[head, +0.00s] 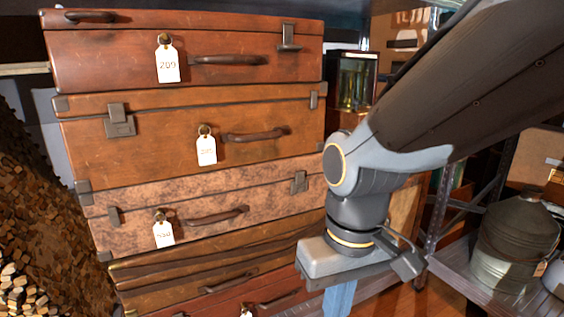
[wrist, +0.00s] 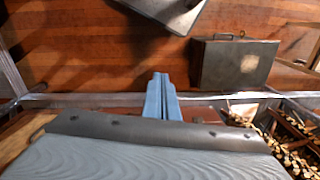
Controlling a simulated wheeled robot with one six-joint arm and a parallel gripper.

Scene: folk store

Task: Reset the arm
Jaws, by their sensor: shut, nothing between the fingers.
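My gripper (wrist: 162,97) shows in the wrist view with its two blue fingers together and nothing between them. It points down over the wooden floor (wrist: 100,55). In the head view the arm reaches in from the upper right, and the blue fingers (head: 339,300) hang below the wrist, cut off by the bottom edge. The fingertips are out of the head view. The arm is in front of the right side of a stack of suitcases (head: 190,140).
Several brown suitcases with numbered white tags (head: 168,65) fill the left. A metal shelf (head: 470,270) at right holds a grey metal can (head: 517,240). A dark case (wrist: 235,62) is on the floor in the wrist view. A wood-chip-like pile (head: 35,200) stands far left.

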